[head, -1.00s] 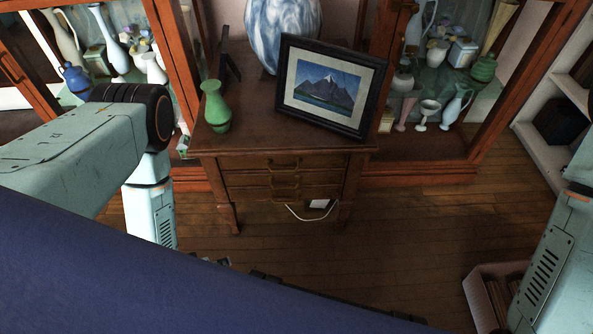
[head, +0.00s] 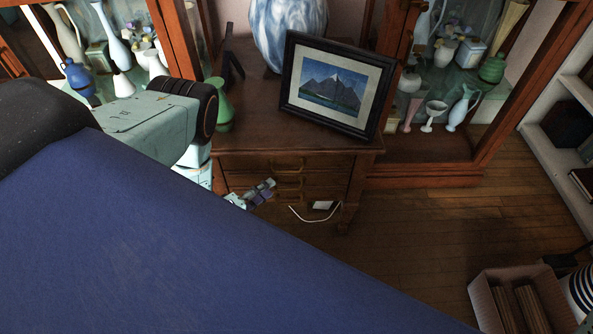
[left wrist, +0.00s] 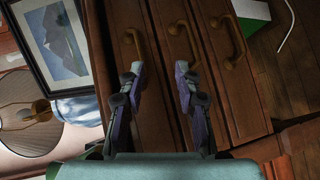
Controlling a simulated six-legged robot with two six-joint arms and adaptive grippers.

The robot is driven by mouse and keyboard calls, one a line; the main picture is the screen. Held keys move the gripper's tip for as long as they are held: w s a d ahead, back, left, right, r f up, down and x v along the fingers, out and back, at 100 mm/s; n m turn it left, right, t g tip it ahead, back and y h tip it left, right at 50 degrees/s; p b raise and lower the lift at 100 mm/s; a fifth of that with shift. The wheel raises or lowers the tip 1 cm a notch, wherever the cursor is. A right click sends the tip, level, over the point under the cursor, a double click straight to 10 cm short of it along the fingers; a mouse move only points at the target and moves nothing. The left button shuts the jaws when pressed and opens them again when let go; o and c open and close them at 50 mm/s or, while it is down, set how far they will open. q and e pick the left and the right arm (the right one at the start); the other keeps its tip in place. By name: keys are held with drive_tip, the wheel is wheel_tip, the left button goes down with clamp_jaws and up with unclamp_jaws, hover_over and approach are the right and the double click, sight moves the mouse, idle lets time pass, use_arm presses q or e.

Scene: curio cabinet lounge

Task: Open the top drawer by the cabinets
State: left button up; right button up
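The small wooden drawer cabinet (head: 230,160) stands between two glass cabinets, its drawers looking shut. Its top drawer (head: 325,162) has a curved brass handle. In the left wrist view, turned sideways, the top drawer handle (left wrist: 133,48) is leftmost, with the middle handle (left wrist: 184,42) and lower handle (left wrist: 229,42) to its right. My left gripper (head: 266,188) is in front of the drawers at their left half. In the left wrist view my left gripper (left wrist: 158,72) is open and empty, fingertips pointing at the drawer fronts near the top and middle handles. My right gripper is not in view.
A framed mountain picture (head: 334,88), a green vase (head: 222,105) and a blue-white vase (head: 287,30) stand on top. Glass cabinets with vases flank it. A white cable (head: 312,218) lies beneath. A crate (head: 482,295) stands at lower right; the floor before it is clear.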

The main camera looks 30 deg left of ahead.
sight(288, 171)
use_arm(q)
drive_tip(key=shift+w+d+r+n+t+h+b, duration=0.15)
drive_tip(key=shift+w+d+n+b, duration=0.25)
drive_tip(key=shift+w, duration=0.95)
drive_tip(key=shift+w+d+r+n+t+h+b, duration=0.15)
drive_tip(key=shift+w+d+n+b, duration=0.3)
drive_tip(key=shift+w, duration=0.9)
drive_tip(key=shift+w+d+r+n+t+h+b, duration=0.15)
drive_tip(key=shift+w+d+n+b, duration=0.25)
drive_tip(key=shift+w, duration=0.95)
drive_tip(key=shift+c, duration=0.3)
clamp_jaws()
